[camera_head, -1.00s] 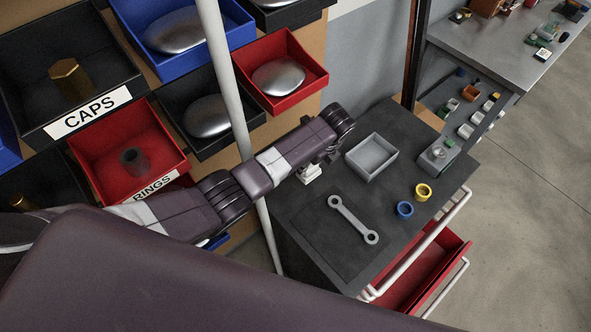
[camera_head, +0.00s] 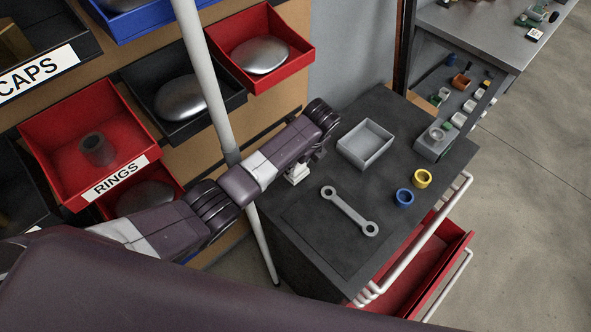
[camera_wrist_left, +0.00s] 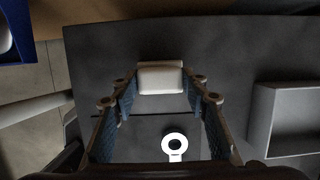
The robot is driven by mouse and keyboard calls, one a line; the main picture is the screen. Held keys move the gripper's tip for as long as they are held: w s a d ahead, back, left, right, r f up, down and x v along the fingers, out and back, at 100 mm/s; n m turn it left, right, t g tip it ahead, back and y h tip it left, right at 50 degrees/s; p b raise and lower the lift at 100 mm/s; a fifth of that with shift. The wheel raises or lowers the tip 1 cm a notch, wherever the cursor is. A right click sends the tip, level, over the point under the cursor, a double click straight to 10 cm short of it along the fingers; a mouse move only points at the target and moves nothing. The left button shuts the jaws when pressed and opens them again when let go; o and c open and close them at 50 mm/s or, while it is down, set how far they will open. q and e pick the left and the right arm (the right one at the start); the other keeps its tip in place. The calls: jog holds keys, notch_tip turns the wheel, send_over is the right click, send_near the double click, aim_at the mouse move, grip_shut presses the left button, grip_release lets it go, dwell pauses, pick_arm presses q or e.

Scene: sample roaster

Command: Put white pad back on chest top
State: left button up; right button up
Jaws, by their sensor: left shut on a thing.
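The white pad (camera_head: 297,173) is a small pale block at the left side of the dark chest top (camera_head: 390,106). My left gripper (camera_wrist_left: 160,88) is shut on it; in the left wrist view the pad (camera_wrist_left: 160,77) sits between the fingertips, over the dark surface. I cannot tell whether its underside touches the chest top. In the head view my left wrist covers part of the gripper, and only a little of the pad shows beneath it. My right gripper is not in view.
On the chest top are a grey open tray (camera_head: 365,144), a grey wrench (camera_head: 349,211), a blue ring (camera_head: 404,197), a yellow ring (camera_head: 422,178) and a grey box (camera_head: 433,143). A red drawer (camera_head: 419,276) stands open. A white pole (camera_head: 207,80) stands before the bins.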

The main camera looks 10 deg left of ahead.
pick_arm(q)
jog(key=shift+a+f, duration=0.1)
jog(key=shift+a, duration=0.1)
jog(key=shift+f, duration=0.1)
jog(key=o, duration=1.1)
jog(key=v, duration=1.2)
jog(key=shift+w, duration=0.1)
